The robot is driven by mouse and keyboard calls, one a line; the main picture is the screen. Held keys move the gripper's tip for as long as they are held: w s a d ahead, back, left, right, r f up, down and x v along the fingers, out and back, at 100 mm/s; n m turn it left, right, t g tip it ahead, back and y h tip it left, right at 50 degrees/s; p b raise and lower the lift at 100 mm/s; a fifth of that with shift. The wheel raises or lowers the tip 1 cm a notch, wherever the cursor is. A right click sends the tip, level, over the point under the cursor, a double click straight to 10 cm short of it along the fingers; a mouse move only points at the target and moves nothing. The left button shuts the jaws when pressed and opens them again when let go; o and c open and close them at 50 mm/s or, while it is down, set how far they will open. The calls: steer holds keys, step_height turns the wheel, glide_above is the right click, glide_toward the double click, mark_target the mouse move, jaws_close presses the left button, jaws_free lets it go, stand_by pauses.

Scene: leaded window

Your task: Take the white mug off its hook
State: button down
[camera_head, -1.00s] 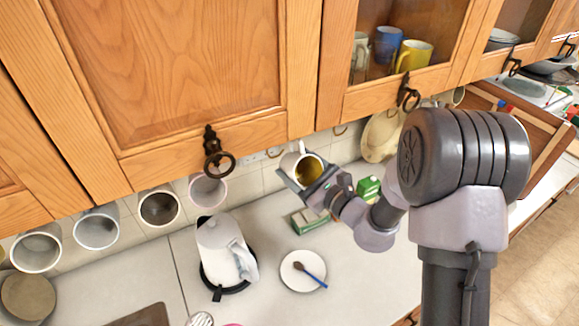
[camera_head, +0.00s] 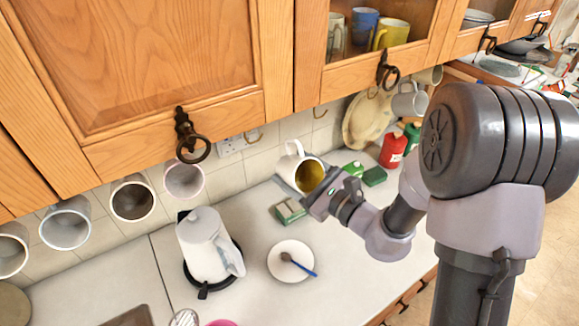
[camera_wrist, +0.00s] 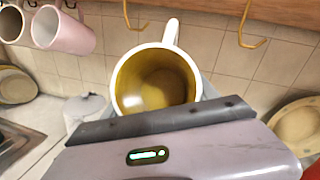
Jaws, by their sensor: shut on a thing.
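The white mug (camera_head: 288,170) has a yellow inside and is in my gripper (camera_head: 309,187), below the cabinet edge and above the counter. Its handle points up and is clear of any hook. In the wrist view the white mug (camera_wrist: 157,82) has its open mouth toward the camera, with the handle at the top. My gripper (camera_wrist: 165,122) is shut on the mug; the fingertips are mostly hidden. Two bare brass hooks hang under the cabinet, a left hook (camera_wrist: 131,15) and a right hook (camera_wrist: 247,36), with the mug apart from both.
Several mugs, such as a pink one (camera_head: 184,180), hang to the left. A white kettle (camera_head: 205,245) and a plate with a spoon (camera_head: 281,267) stand on the counter below.

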steer(key=shift+s+a+f+b+v, duration=0.1)
steer(key=shift+b+v, duration=0.35)
steer(key=shift+v, duration=0.45)
steer(key=shift+s+a+f+b+v, duration=0.15)
steer(key=shift+b+v, duration=0.25)
steer(key=shift+v, duration=0.45)
steer(key=shift+s+f+b+v, duration=0.1)
steer(key=shift+b+v, duration=0.35)
steer(key=shift+v, duration=0.45)
steer(key=shift+s+d+f, duration=0.2)
steer(key=shift+s+d, duration=0.25)
steer(key=shift+s, duration=0.1)
steer(key=shift+s+d+f, duration=0.2)
steer(key=shift+s+d, duration=0.25)
steer(key=shift+s, duration=0.1)
steer(key=shift+p, duration=0.5)
steer(key=p, duration=0.8)
glide_toward(309, 189)
steer(key=shift+s+f, duration=1.65)
steer(key=shift+f, duration=0.15)
steer(key=shift+s+d+f, duration=0.3)
steer(key=shift+s+d, duration=0.25)
steer(key=shift+s, duration=0.15)
steer(key=shift+s+d+f, duration=0.35)
steer(key=shift+s+d, duration=0.15)
steer(key=shift+s, duration=0.2)
steer(key=shift+s+d+f, duration=0.3)
steer(key=shift+s+d, duration=0.25)
steer(key=shift+s, duration=0.15)
